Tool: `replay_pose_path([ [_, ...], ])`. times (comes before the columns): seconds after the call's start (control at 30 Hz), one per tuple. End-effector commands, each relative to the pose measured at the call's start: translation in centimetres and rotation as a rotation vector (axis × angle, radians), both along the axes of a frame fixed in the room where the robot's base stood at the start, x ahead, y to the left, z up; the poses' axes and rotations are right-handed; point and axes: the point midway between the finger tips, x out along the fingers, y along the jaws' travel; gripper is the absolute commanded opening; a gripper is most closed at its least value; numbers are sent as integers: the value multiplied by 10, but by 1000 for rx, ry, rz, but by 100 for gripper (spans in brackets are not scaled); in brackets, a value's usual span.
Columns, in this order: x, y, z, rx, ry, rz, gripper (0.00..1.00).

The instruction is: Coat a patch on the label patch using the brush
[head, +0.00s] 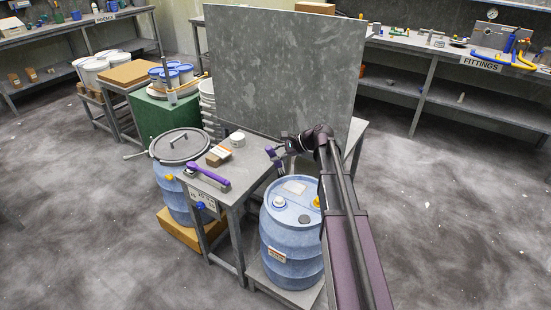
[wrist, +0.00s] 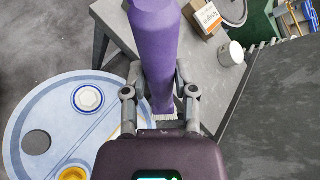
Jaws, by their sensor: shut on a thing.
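My gripper (head: 281,155) is shut on the purple brush, seen large in the wrist view (wrist: 157,55). Pale bristles show at the brush's lower end, between the finger bases. In the head view a purple part of the brush (head: 271,152) shows at the fingers, above the table's right edge. A pale rectangular patch (head: 295,187), apparently the label patch, lies on top of the blue drum (head: 285,236). In the wrist view the patch (wrist: 106,132) is partly hidden by my gripper. The brush is apart from it.
The drum top has a white cap (head: 279,202), a yellow cap (head: 316,202) and a dark round spot (head: 304,219). The small table (head: 232,187) holds another purple-handled tool (head: 208,181), a carton (head: 219,155) and a white cup (head: 238,139). A tall grey panel (head: 280,70) stands behind.

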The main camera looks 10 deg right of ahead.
Motion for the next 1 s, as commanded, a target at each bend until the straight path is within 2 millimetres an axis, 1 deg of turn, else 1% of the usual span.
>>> replay_pose_path([
  [0.03,1,-3,8,-3,2,-3,0],
  [0.4,5,-29,48,-37,28,-32,0],
  [0.6,7,-41,64,-55,40,-45,0],
  [0.77,7,-47,70,-62,48,-52,0],
  [1.0,7,-49,71,-66,50,-55,0],
])
